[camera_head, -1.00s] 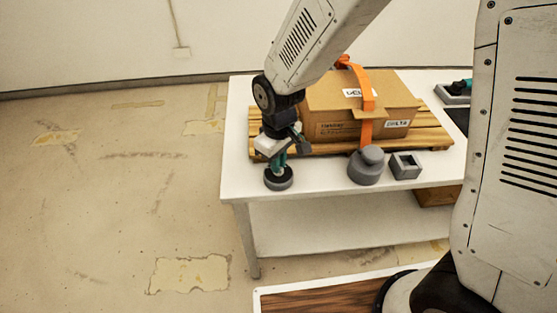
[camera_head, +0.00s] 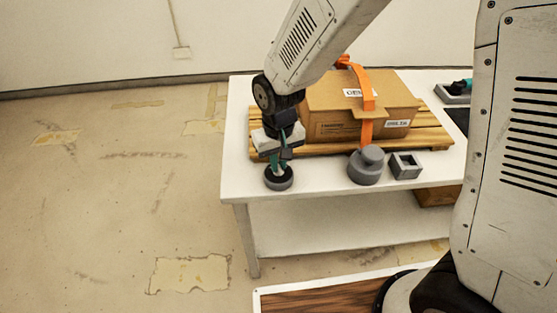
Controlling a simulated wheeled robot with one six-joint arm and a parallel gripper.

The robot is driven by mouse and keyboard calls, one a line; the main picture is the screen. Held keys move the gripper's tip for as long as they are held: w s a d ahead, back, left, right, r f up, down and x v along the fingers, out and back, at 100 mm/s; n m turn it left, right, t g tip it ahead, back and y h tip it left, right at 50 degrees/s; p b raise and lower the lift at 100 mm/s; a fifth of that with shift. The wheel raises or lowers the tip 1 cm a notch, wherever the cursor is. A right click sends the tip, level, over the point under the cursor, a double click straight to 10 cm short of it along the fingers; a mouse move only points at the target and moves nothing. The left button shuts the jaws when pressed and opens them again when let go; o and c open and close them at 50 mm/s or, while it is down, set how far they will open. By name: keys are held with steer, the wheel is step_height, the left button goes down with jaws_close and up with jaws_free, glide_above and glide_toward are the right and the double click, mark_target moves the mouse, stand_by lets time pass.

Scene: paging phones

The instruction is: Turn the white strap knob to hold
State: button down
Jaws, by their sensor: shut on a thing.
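My gripper (camera_head: 277,164) points down at the front left of the table. It is shut on the top of a small knob, of which I see a dark grey round base (camera_head: 279,181) with a lighter top between the fingers. The fingers hide much of the knob, and I cannot read any hold mark. An orange strap (camera_head: 366,105) runs over a cardboard box (camera_head: 335,118) and down its front side, behind a grey round stepped piece (camera_head: 365,168).
The box rests on a wooden pallet (camera_head: 437,137) on the white table (camera_head: 330,192). A grey square socket (camera_head: 405,165) stands right of the round piece. A dark-and-teal item (camera_head: 460,87) lies at the back right. The table's front left corner is clear.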

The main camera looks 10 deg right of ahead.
mark_target(279, 166)
steer(key=m, duration=0.6)
steer(key=shift+m, duration=0.3)
steer(key=m, duration=0.6)
stand_by(0.4)
steer(key=c, duration=1.5)
jaws_free()
step_height(279, 166, up, 8)
steer(key=shift+f, duration=0.1)
